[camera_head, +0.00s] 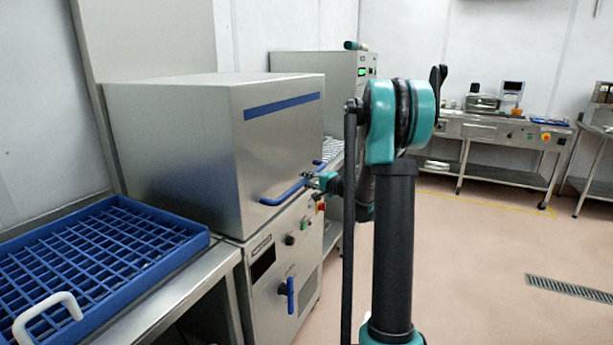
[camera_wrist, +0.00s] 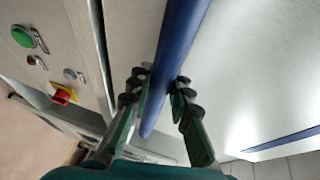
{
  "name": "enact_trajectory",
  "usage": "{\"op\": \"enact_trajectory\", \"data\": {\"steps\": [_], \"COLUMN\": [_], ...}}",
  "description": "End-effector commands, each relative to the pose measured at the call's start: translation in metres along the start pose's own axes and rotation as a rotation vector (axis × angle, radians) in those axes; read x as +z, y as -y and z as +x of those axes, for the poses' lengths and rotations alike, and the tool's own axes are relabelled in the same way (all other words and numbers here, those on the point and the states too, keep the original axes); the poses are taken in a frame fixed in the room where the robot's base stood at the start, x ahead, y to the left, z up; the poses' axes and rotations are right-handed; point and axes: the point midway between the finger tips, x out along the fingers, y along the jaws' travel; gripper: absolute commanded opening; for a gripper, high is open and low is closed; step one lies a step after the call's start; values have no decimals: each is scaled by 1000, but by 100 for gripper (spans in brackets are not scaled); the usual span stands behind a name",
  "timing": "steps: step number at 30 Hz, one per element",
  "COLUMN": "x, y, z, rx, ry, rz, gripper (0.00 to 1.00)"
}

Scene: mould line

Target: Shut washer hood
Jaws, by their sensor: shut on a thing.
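The washer hood (camera_head: 190,140) is a large stainless box with a blue stripe, at the left in the head view. It sits down on the washer body (camera_head: 262,270), with only a thin seam showing between them. A blue bar handle (camera_head: 285,194) runs along the hood's lower front edge. My gripper (camera_head: 314,181) is at the right part of this handle. In the wrist view my gripper (camera_wrist: 160,95) has its two fingers on either side of the blue handle (camera_wrist: 180,50), shut on it. The hood's steel face (camera_wrist: 245,70) fills the right of that view.
A blue rack (camera_head: 110,250) with a white handle lies on the steel table at the left. A blue lever (camera_head: 287,294) sticks out of the washer front. Green button (camera_wrist: 22,36) and red-yellow switch (camera_wrist: 64,94) sit beside the handle. Open floor lies to the right.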

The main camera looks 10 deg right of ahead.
Motion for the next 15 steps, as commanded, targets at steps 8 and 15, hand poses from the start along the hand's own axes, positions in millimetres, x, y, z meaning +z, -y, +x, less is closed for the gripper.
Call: {"op": "enact_trajectory", "data": {"steps": [8,15], "x": [1,1], "y": [-6,-4], "z": [-2,-1], "rx": [10,8], "ry": [1,1], "rz": [-9,-7], "gripper": [0,41]}}
